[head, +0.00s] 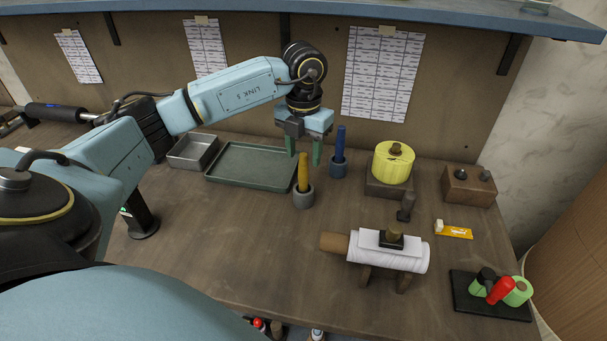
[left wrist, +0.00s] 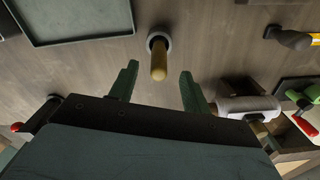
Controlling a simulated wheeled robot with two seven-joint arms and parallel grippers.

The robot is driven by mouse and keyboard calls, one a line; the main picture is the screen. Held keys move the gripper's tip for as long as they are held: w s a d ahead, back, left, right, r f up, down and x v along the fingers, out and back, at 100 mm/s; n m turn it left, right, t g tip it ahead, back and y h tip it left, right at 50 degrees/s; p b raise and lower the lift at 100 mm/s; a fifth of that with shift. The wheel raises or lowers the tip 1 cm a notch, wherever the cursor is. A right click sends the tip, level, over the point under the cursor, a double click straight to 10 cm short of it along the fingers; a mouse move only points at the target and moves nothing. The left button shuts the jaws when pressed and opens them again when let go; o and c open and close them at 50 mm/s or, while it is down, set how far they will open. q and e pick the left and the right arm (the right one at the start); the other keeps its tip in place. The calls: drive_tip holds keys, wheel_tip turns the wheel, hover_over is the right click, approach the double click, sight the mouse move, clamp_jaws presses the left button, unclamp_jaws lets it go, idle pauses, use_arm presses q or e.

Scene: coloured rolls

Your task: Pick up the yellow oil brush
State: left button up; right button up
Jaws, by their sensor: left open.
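The yellow oil brush (head: 303,175) stands upright in a grey round holder (head: 303,198) on the bench, with only its yellow handle showing. In the left wrist view the handle (left wrist: 159,66) points toward the camera and appears in the gap between the fingertips. My left gripper (head: 304,152) is open and empty, its green fingers pointing down. The fingertips show at about the height of the handle's top in the head view. I cannot tell whether the handle is between the fingers in depth. My right gripper is not in view.
A blue-handled brush (head: 340,145) stands in a second holder close behind to the right. A green tray (head: 250,166) and a metal tin (head: 193,152) lie to the left. A yellow roll (head: 392,165) and a white roll (head: 405,254) on a stand are to the right.

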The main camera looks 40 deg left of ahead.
sight(303, 166)
use_arm(q)
wheel_tip(303, 166, down, 5)
drive_tip(key=shift+w+a+r, duration=0.1)
drive_tip(key=shift+a+r, duration=0.05)
clamp_jaws()
idle(0.4)
